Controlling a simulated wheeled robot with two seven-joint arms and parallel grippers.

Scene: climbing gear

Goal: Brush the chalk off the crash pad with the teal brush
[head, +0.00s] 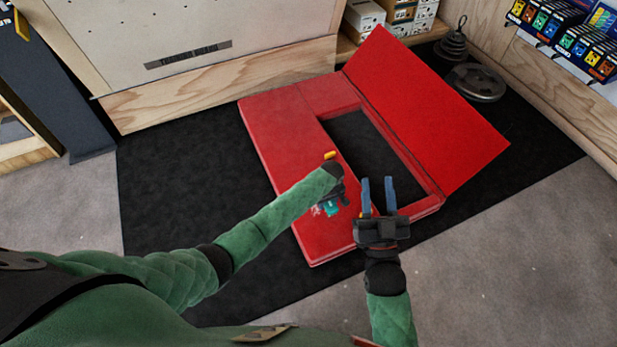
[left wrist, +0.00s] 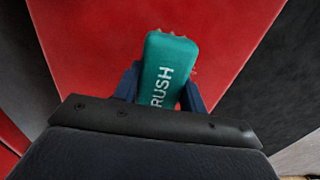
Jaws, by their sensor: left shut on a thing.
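The red crash pad (head: 282,142) lies on the black mat, with one panel folded up at the right. A small patch of white chalk (head: 317,210) shows on its near left part, beside the brush. My left gripper (head: 338,200) is over this part, shut on the teal brush (head: 331,208). The brush (left wrist: 166,75) also shows between the blue fingers in the left wrist view, with pale marks around its far end. I cannot tell whether it touches the pad. My right gripper (head: 378,194) is open and empty, over the pad's near edge by the dark opening.
Weight plates (head: 477,82) and a small stack of weights (head: 452,42) stand behind the raised panel. A wooden board wall (head: 220,80) borders the back. Black mat (head: 180,190) is clear to the left. Shelves with boxed gear (head: 570,38) are at the upper right.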

